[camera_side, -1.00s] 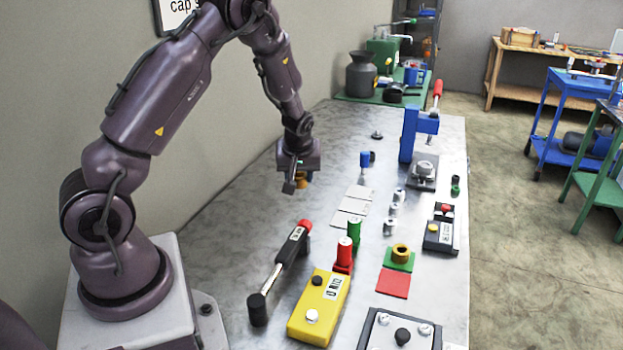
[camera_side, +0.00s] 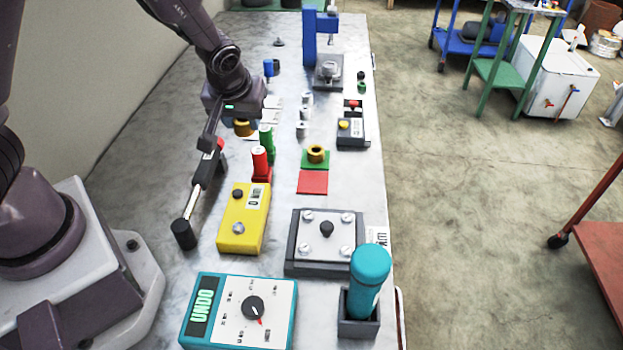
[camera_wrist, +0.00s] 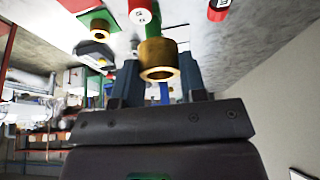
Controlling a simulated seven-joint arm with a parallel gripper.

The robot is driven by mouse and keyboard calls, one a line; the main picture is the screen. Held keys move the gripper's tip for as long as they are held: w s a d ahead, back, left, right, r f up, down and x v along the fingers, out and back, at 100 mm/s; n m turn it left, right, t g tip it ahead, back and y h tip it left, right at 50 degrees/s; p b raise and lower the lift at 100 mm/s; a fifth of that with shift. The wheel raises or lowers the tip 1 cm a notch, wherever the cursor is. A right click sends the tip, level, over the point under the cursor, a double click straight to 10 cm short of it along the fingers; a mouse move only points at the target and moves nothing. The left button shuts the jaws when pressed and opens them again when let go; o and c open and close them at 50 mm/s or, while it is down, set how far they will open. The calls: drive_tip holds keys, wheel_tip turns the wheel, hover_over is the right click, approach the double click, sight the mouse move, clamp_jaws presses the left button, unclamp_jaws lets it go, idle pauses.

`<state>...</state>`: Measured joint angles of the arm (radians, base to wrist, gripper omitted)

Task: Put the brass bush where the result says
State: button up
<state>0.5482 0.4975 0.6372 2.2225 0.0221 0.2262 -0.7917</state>
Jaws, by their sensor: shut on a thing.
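My gripper (camera_side: 238,118) is shut on a brass bush (camera_side: 244,129) and holds it above the table, near the red-ended tool and left of the pale cards. In the wrist view the brass bush (camera_wrist: 158,58) sits between the fingers of my gripper (camera_wrist: 158,80). A second brass bush (camera_side: 316,154) stands on a green pad (camera_side: 308,165); it also shows in the wrist view (camera_wrist: 99,29). A bare red pad (camera_side: 312,182) lies in front of the green one. A teal box (camera_side: 272,314) has a dial and a display that seems to read "UNDO".
A red cylinder (camera_side: 260,162) and a green cylinder (camera_side: 267,140) stand between my gripper and the pads. A yellow box (camera_side: 243,222), a plate with screws (camera_side: 325,245), a teal bottle (camera_side: 370,277) and a blue press (camera_side: 320,45) stand around. The red-ended tool (camera_side: 201,188) lies left.

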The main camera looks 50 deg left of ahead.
drive_tip(key=s+d+m, duration=0.1)
drive_tip(key=s+d, duration=0.1)
drive_tip(key=d, duration=0.5)
drive_tip(key=n, duration=0.1)
hover_over(314, 178)
drive_tip(key=s, duration=0.2)
drive_tip(key=f, duration=0.6)
drive_tip(key=d+f, duration=0.1)
drive_tip(key=f, duration=0.2)
drive_tip(key=shift+w+f, duration=0.25)
drive_tip(key=shift+f, duration=0.05)
drive_tip(key=shift+w+f, duration=0.2)
drive_tip(key=shift+f, duration=1.55)
drive_tip(key=shift+f, duration=0.15)
drive_tip(key=o, duration=1.1)
